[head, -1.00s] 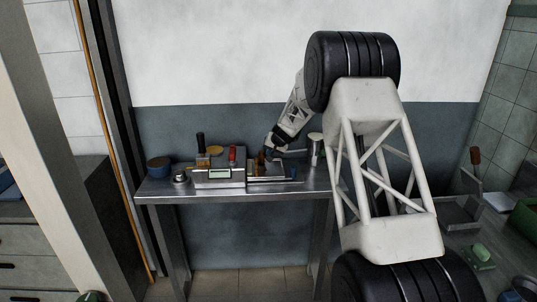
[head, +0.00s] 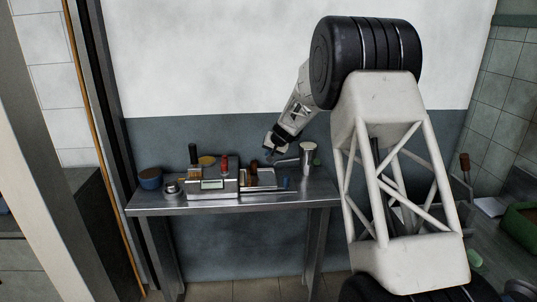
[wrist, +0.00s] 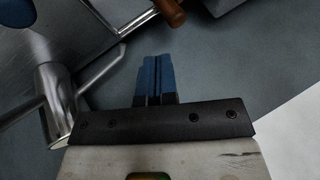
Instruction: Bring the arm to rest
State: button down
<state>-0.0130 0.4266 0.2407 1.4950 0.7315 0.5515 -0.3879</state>
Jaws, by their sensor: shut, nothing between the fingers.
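My gripper (head: 268,151) is above the back of the steel table (head: 310,192) in the head view, at the end of my raised arm. In the wrist view its two blue fingers (wrist: 154,75) are pressed together with nothing between them. The gripper appears clear of the tabletop things. The same metal vessel (wrist: 58,90) seems to show at the left of the wrist view.
A grey device with a display (head: 212,185) stands on the table, with a red-handled item (head: 225,163) behind it. A blue bowl (head: 150,179) and a small metal tin (head: 172,188) are at the left. A brown handle (wrist: 170,12) lies ahead of the fingers.

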jog(key=shift+s, duration=0.1)
dwell(0.3)
jog(key=s+d+r+g+h, duration=0.1)
jog(key=s+r, duration=0.4)
jog(key=s, duration=0.6)
jog(key=s+d+r+n, duration=0.1)
jog(key=s+r, duration=0.5)
jog(key=s, duration=0.6)
jog(key=s+d+r+g+h, duration=0.1)
jog(key=s+r, duration=0.4)
jog(key=s, duration=0.6)
jog(key=s+d+f+h, duration=0.1)
jog(key=s+d+f, duration=0.1)
jog(key=s, duration=1.7)
jog(key=s+d+f+g+h, duration=0.1)
jog(key=s+d+f, duration=0.1)
jog(key=s, duration=1.7)
jog(key=shift+d+n+h, duration=0.3)
jog(key=shift+d, duration=0.15)
